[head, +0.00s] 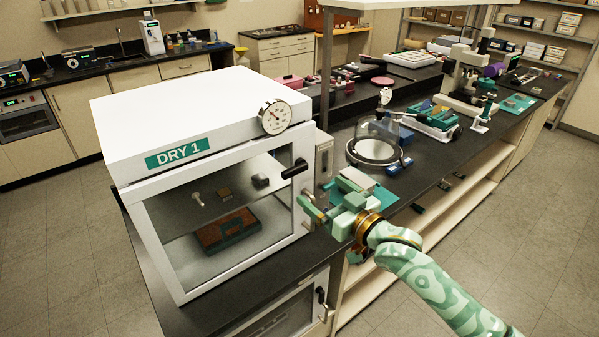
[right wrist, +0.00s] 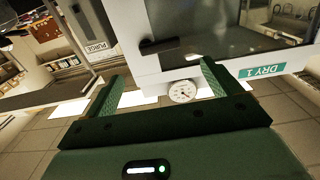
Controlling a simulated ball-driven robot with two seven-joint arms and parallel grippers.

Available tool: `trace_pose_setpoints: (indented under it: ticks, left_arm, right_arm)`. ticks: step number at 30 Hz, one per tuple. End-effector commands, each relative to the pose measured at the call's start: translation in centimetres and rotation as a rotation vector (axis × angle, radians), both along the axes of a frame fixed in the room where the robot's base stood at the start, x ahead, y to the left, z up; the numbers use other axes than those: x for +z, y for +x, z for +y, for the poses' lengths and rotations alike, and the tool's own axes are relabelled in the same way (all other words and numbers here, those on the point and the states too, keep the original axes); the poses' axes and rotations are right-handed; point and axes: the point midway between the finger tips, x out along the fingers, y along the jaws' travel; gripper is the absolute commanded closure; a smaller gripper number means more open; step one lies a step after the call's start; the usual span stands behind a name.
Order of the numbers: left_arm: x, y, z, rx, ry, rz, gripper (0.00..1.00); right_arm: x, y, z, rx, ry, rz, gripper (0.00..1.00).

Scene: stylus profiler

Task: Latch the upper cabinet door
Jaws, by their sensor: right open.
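The white upper cabinet (head: 190,98), labelled DRY 1, stands on the dark bench at left in the head view. Its glass-fronted door (head: 165,245) looks shut or nearly shut; I cannot tell whether it is fully closed. The black handle (head: 295,169) lies about level across the door's right edge. It also shows in the right wrist view, where the handle (right wrist: 158,46) appears beyond and between my fingertips. My right gripper (head: 308,208) is open and empty, below and right of the handle, apart from it. My left gripper is out of view.
A dial gauge (head: 274,117) sits on the cabinet's top front corner, and a grey box (head: 324,158) is on its right side. A lower cabinet with its own black handle (head: 320,295) is below. A glass bell jar (head: 375,145) stands on the bench behind my gripper.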

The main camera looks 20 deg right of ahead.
Motion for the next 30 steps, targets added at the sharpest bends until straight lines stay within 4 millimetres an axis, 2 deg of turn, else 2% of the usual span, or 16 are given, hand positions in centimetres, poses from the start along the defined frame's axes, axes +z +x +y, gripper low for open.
trace_pose_setpoints:
  ticks: [1,6,12,17,24,25,27,30]
  left_arm:
    - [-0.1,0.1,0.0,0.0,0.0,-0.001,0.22]
    - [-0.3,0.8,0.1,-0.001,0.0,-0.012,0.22]
    - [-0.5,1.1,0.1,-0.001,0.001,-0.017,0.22]
    - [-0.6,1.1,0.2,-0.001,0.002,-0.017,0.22]
    - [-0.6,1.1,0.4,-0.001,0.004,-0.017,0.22]
    - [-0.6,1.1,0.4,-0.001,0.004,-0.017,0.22]
    - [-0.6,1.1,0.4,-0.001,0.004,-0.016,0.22]
    - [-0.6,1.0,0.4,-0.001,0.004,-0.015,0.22]
  right_arm:
    - [0.1,1.4,0.5,-0.001,0.001,-0.003,0.1]
    - [0.0,5.2,1.9,-0.001,0.0,-0.001,0.1]
    - [-0.1,8.2,2.9,-0.001,-0.001,0.001,0.1]
    - [0.0,9.1,3.3,0.0,0.0,0.001,0.1]
    - [0.0,9.2,3.3,0.0,0.0,0.001,0.1]
    - [0.0,9.2,3.3,0.0,-0.001,0.001,0.13]
    - [0.0,9.2,3.3,0.0,-0.001,0.001,0.32]
    - [0.0,9.1,3.3,0.0,-0.001,0.001,0.55]
